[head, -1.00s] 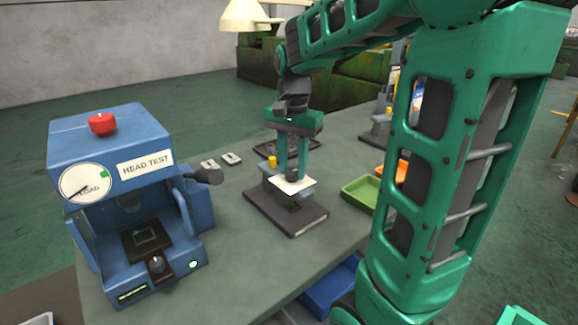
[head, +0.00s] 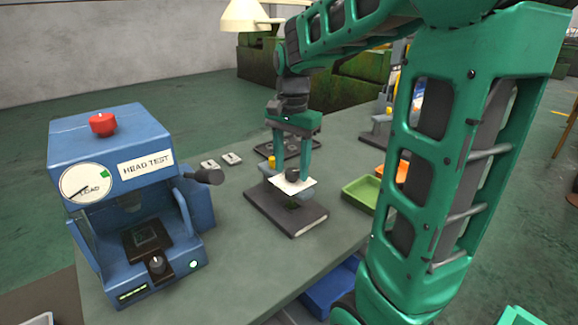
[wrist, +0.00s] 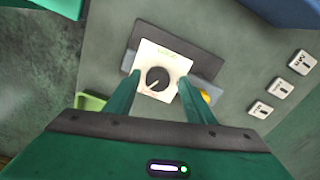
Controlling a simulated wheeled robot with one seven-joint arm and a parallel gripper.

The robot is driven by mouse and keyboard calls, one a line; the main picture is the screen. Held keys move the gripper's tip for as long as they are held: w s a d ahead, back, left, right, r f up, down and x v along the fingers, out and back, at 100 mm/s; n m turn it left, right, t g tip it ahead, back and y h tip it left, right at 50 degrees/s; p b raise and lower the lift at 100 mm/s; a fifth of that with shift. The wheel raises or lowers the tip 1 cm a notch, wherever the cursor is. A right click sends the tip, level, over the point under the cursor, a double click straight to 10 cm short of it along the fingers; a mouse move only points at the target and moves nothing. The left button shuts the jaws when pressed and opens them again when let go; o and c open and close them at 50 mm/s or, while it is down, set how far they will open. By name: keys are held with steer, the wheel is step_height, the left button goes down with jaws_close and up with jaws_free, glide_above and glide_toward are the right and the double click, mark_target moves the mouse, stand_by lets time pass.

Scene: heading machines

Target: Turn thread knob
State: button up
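A round black knob (wrist: 158,79) sits on a white square plate (wrist: 172,57) with faint lettering in the wrist view. In the head view the knob (head: 292,173) and plate (head: 284,185) top a small fixture on a dark flat base (head: 301,221). My gripper (wrist: 159,80) is open, with one green finger on each side of the knob and clear gaps to it. In the head view my gripper (head: 289,178) points down over the fixture. Whether the fingertips touch the plate cannot be told.
A blue HEAD TEST machine (head: 120,150) with a red button and a side handle stands left on the green table (head: 235,250). Small grey blocks (head: 231,158) and a dark tray (head: 265,150) lie behind. Green (head: 360,192) and orange (head: 401,171) bins are at right.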

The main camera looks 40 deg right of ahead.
mark_target(291, 170)
steer(key=shift+r, duration=0.1)
step_height(291, 170, up, 10)
steer(key=shift+r, duration=0.25)
stand_by(0.4)
stand_by(0.4)
